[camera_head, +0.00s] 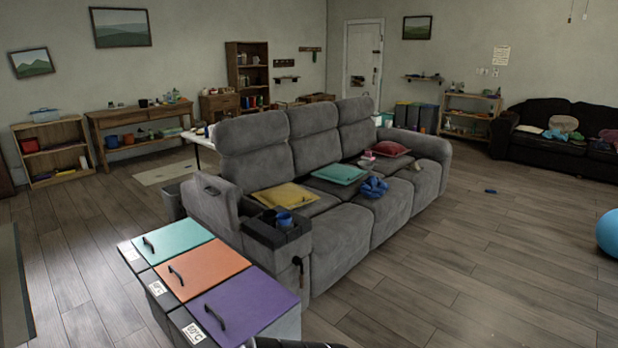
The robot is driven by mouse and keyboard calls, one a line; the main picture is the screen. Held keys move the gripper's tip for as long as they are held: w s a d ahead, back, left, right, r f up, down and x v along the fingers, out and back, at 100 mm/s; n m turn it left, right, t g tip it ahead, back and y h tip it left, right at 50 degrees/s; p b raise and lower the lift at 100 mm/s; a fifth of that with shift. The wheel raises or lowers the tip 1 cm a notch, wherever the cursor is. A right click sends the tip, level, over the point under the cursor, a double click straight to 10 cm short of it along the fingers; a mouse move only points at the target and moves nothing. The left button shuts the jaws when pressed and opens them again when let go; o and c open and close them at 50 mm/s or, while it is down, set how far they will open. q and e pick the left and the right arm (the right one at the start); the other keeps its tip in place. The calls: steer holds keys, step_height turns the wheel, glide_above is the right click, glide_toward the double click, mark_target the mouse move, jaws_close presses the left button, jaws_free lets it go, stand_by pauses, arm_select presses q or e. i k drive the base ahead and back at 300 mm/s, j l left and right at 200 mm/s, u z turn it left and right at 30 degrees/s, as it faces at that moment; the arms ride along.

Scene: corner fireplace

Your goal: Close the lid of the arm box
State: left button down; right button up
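The arm box (262,237) is the near armrest of the grey sofa, at left of centre. Its grey padded lid (212,203) stands raised at the left end of the armrest, with a small dark handle on it. The lid is open, so the black interior of the box shows. A blue cup-like item (284,217) is in the black box. A dark and orange item hangs at the front side of the armrest. Neither of my grippers is in view. Only a dark sliver, maybe part of my arm, shows at the bottom edge.
Bins with teal (172,239), orange (203,268) and purple (241,306) lids stand directly in front of the armrest. The grey sofa (335,240) holds yellow, teal and red cushions. Wood floor (450,270) to the right is mostly clear. A blue ball (609,232) is at the right edge.

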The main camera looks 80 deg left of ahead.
mark_target(218, 200)
steer(key=k+j+z, duration=0.1)
steer(key=k+z, duration=0.25)
steer(key=k+j+z, duration=0.1)
steer(key=z, duration=0.25)
steer(key=k+z, duration=0.3)
steer(key=k+j+u, duration=0.25)
steer(key=k, duration=0.2)
steer(key=k+j+u, duration=0.25)
steer(key=k, duration=0.15)
